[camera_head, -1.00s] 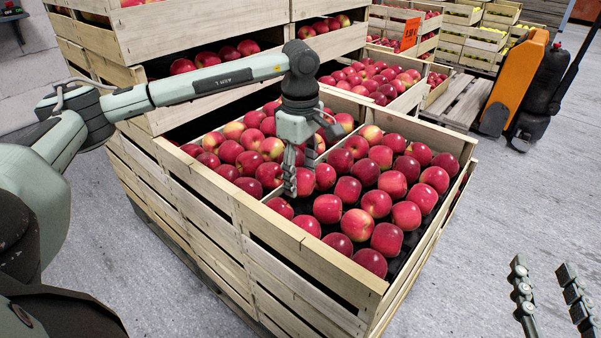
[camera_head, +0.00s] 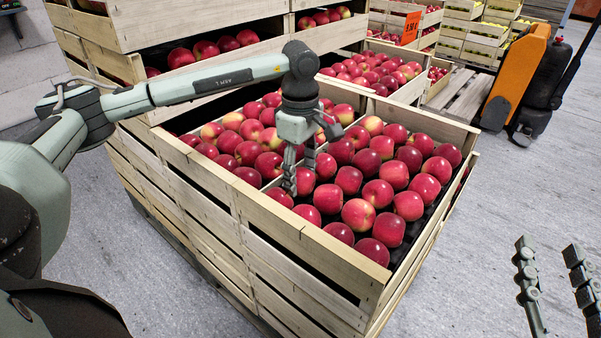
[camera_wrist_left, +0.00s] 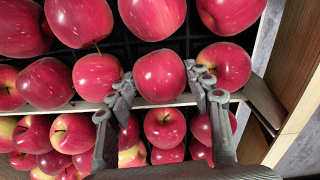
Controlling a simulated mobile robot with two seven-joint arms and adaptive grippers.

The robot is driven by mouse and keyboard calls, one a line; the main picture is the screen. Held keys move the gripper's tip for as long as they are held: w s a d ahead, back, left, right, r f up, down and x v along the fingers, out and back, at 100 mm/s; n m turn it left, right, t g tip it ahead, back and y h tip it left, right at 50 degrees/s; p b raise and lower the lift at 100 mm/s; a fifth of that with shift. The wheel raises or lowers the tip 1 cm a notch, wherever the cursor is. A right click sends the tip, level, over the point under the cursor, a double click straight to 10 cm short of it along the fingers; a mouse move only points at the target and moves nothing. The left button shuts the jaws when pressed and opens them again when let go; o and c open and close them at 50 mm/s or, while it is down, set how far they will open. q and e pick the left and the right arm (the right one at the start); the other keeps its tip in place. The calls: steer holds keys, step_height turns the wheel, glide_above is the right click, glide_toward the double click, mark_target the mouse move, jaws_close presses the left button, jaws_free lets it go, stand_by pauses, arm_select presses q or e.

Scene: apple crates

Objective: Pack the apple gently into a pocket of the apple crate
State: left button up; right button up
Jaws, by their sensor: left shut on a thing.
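The apple crate (camera_head: 312,240) is a wooden box with rows of red apples in dark pockets, split by a thin wooden divider. My left gripper (camera_head: 297,181) reaches down into it beside the divider. It is shut on a red apple (camera_head: 306,181), which sits low among the others. In the left wrist view, the apple (camera_wrist_left: 160,76) lies between the fingertips (camera_wrist_left: 162,84), close to the divider. Whether it rests on the pocket floor is hidden. My right gripper (camera_head: 556,285) is at the lower right, its fingers apart and empty, outside the crate.
Stacked crates of apples (camera_head: 200,22) stand behind and to the left. More crates (camera_head: 408,92) are at the back. An orange pallet jack (camera_head: 516,78) stands at the upper right. The grey floor (camera_head: 500,205) right of the crate is clear.

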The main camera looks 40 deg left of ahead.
mark_target(300, 171)
arm_select(q)
steer(key=shift+f, duration=0.1)
stand_by(0.3)
steer(key=o, duration=1.3)
step_height(300, 171, up, 12)
steer(key=shift+r, duration=0.1)
